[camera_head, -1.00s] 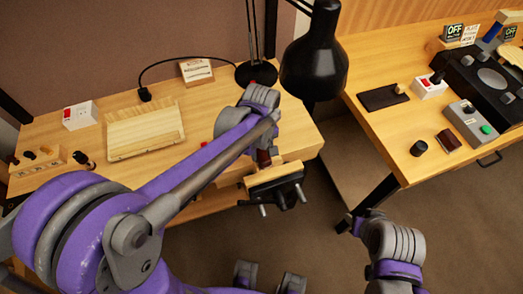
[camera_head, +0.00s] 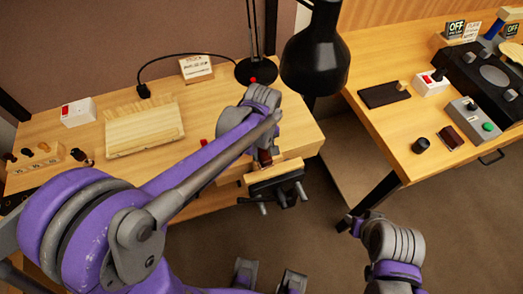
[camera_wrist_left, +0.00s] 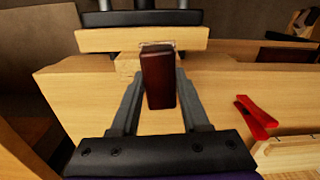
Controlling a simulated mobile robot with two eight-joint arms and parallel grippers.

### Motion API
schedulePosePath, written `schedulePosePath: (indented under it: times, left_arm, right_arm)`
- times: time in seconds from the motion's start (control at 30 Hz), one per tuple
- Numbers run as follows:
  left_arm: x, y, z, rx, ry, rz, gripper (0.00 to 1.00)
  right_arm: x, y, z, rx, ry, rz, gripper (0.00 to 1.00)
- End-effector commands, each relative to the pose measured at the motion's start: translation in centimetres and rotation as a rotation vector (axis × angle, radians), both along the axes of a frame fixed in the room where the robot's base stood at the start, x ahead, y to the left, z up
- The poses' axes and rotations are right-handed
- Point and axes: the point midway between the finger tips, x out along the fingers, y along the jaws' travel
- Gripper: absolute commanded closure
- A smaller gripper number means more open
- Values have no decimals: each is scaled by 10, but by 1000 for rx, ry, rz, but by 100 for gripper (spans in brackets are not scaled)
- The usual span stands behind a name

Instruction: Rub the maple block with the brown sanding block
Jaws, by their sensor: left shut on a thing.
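My left gripper (camera_wrist_left: 158,98) is shut on the brown sanding block (camera_wrist_left: 158,78), a dark red-brown piece held upright between its two fingers. The sanding block also shows in the head view (camera_head: 264,156), just above the vise (camera_head: 276,182) at the bench's front edge. A pale piece that looks like the maple block (camera_wrist_left: 127,64) sits between the vise's wooden jaw (camera_wrist_left: 140,39) and the bench edge, mostly hidden behind the sanding block and fingers. I cannot tell whether the two blocks touch. My right gripper (camera_head: 354,224) hangs low between the benches, too dark to read.
A pale wooden board (camera_head: 145,128), a red-switch box (camera_head: 78,112) and a small tool rack (camera_head: 36,160) stand on the left bench. A red object (camera_wrist_left: 256,118) lies near the vise. The right bench (camera_head: 390,125) holds several devices.

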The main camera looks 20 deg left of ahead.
Motion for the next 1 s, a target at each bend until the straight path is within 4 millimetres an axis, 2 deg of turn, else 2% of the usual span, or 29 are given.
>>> schedulePosePath:
  times: [0.3, 0.53, 0.83, 1.0]
  left_arm:
    - [14, -22, 2, 0, 0, -2, 99]
    - [18, -27, 2, 0, 0, 0, 99]
    - [32, -47, -1, -1, 1, -1, 99]
    - [34, -51, 1, -1, -1, -1, 99]
  right_arm:
    - [0, 0, -1, 0, 0, 0, 53]
    - [0, 0, -1, 0, 1, 0, 53]
    - [-1, 0, -4, 0, 2, 0, 53]
    - [-1, 0, -3, 0, 2, 0, 53]
